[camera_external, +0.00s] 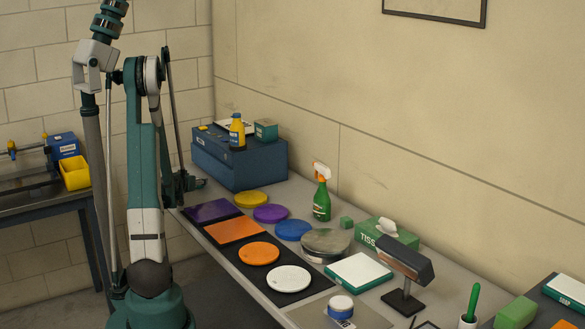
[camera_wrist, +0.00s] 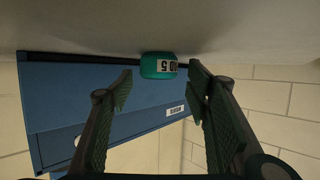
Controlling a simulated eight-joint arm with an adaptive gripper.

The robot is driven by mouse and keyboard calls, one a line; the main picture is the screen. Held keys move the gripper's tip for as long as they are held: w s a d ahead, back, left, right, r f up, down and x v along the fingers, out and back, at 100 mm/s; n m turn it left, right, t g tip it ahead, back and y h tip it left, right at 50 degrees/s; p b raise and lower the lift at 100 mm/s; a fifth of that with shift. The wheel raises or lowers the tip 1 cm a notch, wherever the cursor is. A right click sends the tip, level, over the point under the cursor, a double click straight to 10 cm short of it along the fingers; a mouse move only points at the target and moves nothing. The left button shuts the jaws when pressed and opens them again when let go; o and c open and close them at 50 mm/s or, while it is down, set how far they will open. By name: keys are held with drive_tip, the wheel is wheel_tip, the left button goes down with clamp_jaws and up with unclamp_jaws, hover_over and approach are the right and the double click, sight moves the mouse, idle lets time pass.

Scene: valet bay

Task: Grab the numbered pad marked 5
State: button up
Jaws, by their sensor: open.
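The pad marked 5 is a small teal block (camera_wrist: 156,66) with a white label ending in 5, at the top middle of the wrist view. It rests on the grey table, in front of the blue case. My gripper (camera_wrist: 160,82) is open, its dark fingers on either side of the pad in that picture, with nothing held. I cannot tell how far apart the fingertips and pad are. In the external view my gripper (camera_external: 186,183) is low by the table's far left end, beside the blue case. The pad cannot be made out there.
The blue case (camera_external: 240,165) stands close to my gripper and also fills the wrist view's background (camera_wrist: 70,95). A purple square (camera_external: 208,211), an orange square (camera_external: 235,230) and coloured discs lie nearby. A green spray bottle (camera_external: 321,203) stands farther right.

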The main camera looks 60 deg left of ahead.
drive_tip(key=shift+x, duration=0.8)
drive_tip(key=shift+d, duration=0.1)
drive_tip(key=shift+w, duration=0.1)
drive_tip(key=shift+c, duration=0.5)
drive_tip(key=c, duration=0.7)
